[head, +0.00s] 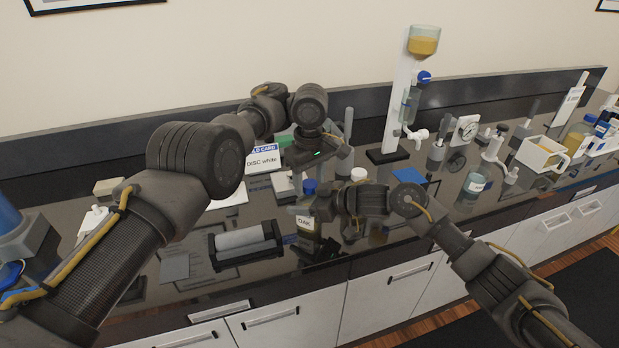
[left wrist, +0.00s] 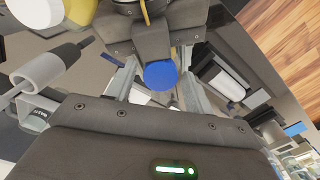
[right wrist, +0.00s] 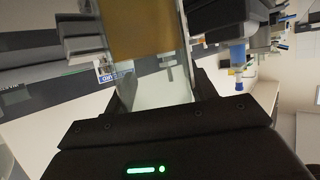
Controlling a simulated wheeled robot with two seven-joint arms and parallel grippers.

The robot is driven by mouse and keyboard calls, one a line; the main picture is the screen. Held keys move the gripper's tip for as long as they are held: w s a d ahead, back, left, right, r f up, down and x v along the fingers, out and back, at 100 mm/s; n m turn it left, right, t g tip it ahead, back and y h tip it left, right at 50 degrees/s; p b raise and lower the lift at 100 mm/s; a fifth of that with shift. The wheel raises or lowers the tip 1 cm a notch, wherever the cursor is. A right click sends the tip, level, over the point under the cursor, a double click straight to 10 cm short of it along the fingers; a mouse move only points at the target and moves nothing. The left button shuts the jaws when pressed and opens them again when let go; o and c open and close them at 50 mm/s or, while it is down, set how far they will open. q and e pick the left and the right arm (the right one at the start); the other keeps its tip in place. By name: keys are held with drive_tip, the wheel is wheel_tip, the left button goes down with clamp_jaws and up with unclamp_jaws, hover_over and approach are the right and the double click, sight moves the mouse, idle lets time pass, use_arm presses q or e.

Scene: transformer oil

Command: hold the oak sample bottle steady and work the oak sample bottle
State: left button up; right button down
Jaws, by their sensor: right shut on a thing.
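The oak sample bottle (head: 305,222) stands upright near the counter's front, with an OAK label and a blue cap (head: 309,186). My right gripper (head: 325,208) is shut on the bottle's body from the right. In the right wrist view the glass with amber oil (right wrist: 140,32) fills the space between the fingers. My left gripper (head: 325,160) points down above the cap. In the left wrist view the blue cap (left wrist: 160,75) lies between my left fingers, with gaps on both sides, so that gripper is open. Whether the fingertips reach cap height is unclear.
A dark rack with a grey roller (head: 244,242) stands left of the bottle. A DISC white card (head: 263,159) is behind. A white stand (head: 399,105) with an amber funnel (head: 423,43) rises at the back. A gauge (head: 467,129) and white caddy (head: 542,155) stand right.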

use_arm(q)
drive_tip(key=c, duration=1)
drive_tip(key=o, duration=1.1)
drive_tip(key=shift+r, duration=2.3)
drive_tip(key=o, duration=0.6)
drive_tip(key=shift+c, duration=0.2)
wheel_tip(320, 180, up, 7)
drive_tip(key=shift+r, duration=0.2)
